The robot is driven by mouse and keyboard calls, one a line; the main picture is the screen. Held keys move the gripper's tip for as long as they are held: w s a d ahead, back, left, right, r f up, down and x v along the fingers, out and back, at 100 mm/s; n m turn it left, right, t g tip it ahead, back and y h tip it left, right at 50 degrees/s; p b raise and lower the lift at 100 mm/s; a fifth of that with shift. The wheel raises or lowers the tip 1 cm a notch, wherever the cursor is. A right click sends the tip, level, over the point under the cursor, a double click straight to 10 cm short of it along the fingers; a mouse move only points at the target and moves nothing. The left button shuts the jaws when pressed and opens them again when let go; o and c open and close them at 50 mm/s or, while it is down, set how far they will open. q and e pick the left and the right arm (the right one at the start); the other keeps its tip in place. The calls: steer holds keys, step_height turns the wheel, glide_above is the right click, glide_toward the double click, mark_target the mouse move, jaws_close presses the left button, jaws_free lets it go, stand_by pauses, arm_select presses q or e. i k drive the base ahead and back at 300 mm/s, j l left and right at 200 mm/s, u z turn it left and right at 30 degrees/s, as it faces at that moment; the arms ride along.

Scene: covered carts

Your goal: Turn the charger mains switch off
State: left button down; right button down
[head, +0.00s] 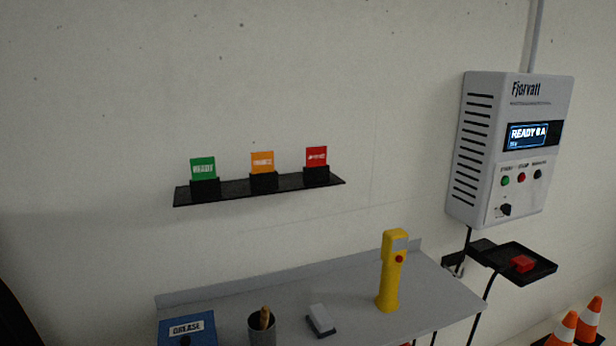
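The charger (477,150) is a light grey wall box at the right, marked "Fjorvatt". Its lit display (527,135) reads "READY 0 A". Below the display are a green button (505,181), a red button (522,177) and a dark button or knob (538,174). A black rotary switch (505,210) sits at the lower left of the front panel; its labels are too small to read. Neither of my grippers shows in the head view.
A grey bench (345,284) below carries a yellow handheld device (390,275), a cup (262,331), a blue grease box (172,333) and a block (320,318). A black tray (541,270) with a red item is under the charger. Cones (588,318) stand lower right.

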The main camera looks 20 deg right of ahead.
mark_target(506, 209)
steer(key=z, duration=1.9)
steer(key=i+l, duration=0.3)
steer(key=i+l+u, duration=0.1)
steer(key=i+l, duration=0.2)
steer(key=l, duration=0.25)
